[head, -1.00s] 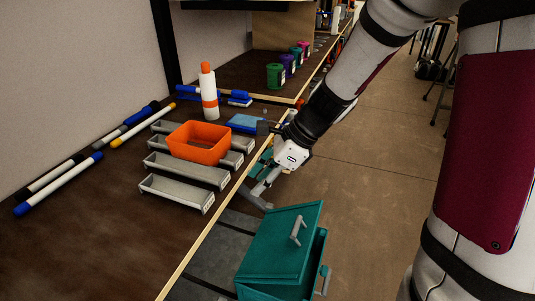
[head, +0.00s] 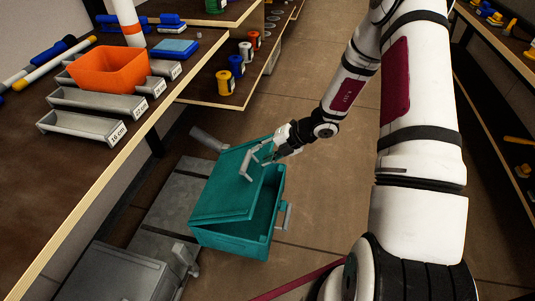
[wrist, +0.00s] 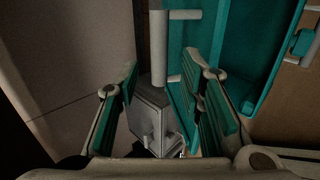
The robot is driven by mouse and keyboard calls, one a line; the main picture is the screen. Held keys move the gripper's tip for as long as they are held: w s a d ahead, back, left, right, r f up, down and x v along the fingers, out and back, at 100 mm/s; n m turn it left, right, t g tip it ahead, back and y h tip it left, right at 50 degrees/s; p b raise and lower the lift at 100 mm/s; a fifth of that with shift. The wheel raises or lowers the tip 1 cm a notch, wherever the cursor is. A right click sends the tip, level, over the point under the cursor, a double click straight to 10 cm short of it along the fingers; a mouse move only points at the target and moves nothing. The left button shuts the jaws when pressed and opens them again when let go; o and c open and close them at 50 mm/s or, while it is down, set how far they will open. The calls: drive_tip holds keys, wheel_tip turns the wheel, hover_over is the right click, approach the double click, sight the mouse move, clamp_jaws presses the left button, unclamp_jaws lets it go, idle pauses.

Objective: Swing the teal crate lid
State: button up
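The teal crate (head: 235,238) stands low on the floor side of the bench in the head view. Its teal lid (head: 222,190) is tilted partly open, with a dark gap along its right side. A grey bar handle (head: 246,164) is on the lid's top face. My gripper (head: 267,157) is at the lid's upper right, close to this handle. In the wrist view, my gripper (wrist: 162,105) has its teal-padded fingers apart, and the grey handle (wrist: 158,48) lies ahead between their lines. I cannot tell whether a finger touches it. The lid (wrist: 180,85) also shows there.
A grey crate (head: 120,275) stands at the lower left. The bench (head: 95,190) runs along the left, with an orange bin (head: 108,70) and grey trays (head: 85,122). A low shelf (head: 205,92) holds several coloured spools. Floor (head: 320,200) is clear right of the crate.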

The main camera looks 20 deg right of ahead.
sight(249, 161)
drive_tip(key=b+x, duration=0.7)
drive_tip(key=x, duration=0.1)
drive_tip(key=shift+s, duration=0.1)
drive_tip(key=shift+c, duration=0.2)
drive_tip(key=shift+d+r, duration=0.1)
drive_tip(key=shift+r, duration=0.05)
clamp_jaws()
